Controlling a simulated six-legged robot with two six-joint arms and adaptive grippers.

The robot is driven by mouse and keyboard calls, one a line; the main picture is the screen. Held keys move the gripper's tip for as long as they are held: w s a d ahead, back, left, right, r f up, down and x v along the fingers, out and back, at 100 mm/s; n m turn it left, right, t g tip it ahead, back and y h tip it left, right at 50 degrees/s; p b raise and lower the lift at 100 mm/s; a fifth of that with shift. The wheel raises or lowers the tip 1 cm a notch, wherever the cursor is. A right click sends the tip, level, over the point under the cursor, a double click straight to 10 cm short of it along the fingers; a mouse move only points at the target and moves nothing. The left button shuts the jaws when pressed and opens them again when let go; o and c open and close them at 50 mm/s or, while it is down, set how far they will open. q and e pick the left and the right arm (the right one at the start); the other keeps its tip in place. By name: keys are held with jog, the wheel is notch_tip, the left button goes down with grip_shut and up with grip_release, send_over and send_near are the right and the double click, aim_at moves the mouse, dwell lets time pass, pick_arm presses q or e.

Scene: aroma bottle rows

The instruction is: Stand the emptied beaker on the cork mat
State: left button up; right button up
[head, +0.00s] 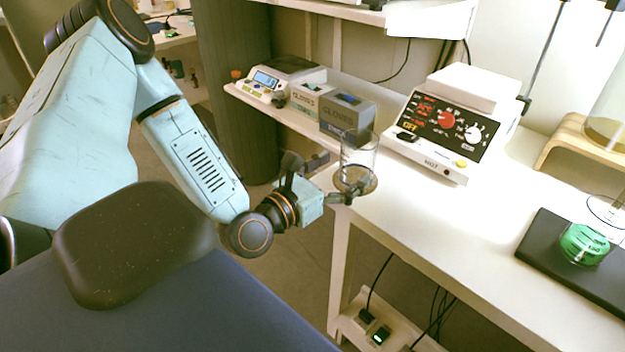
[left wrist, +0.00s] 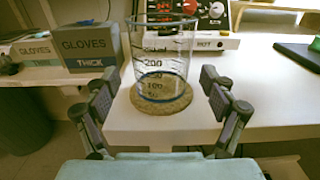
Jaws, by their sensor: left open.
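The clear glass beaker (head: 358,152) stands upright on the round cork mat (head: 371,185) at the near left corner of the white bench. In the left wrist view the beaker (left wrist: 162,52) has dark volume marks and a blue ring low on its wall, and the cork mat (left wrist: 178,106) shows under and around its base. My left gripper (head: 337,178) is open at the beaker. In the left wrist view its two fingers (left wrist: 161,88) are spread to either side, with visible gaps to the glass. My right gripper is not in view.
A hotplate (head: 445,125) with red and white dials stands behind the mat. Glove boxes (head: 347,112) and a scale (head: 270,82) sit on a shelf to the left. A green-filled vessel (head: 585,243) stands on a black pad (head: 540,246) at right. The bench between is clear.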

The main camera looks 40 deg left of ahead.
aim_at(347, 168)
pick_arm(q)
jog(key=s+p, duration=0.4)
jog(key=s, duration=0.4)
jog(key=shift+s+a, duration=0.2)
jog(key=shift+a, duration=0.1)
dwell(1.8)
jog(key=w+b, duration=0.2)
jog(key=w, duration=0.1)
jog(key=w+b, duration=0.1)
jog(key=w, duration=0.3)
jog(key=w+b, duration=0.2)
jog(key=w, duration=0.1)
jog(key=shift+w+d+b, duration=0.15)
jog(key=shift+d+b, duration=0.2)
jog(key=shift+d, duration=0.05)
jog(key=shift+w+d+b, duration=0.1)
jog(key=shift+w+b, duration=0.3)
jog(key=shift+w, duration=0.5)
jog(key=shift+f, duration=0.1)
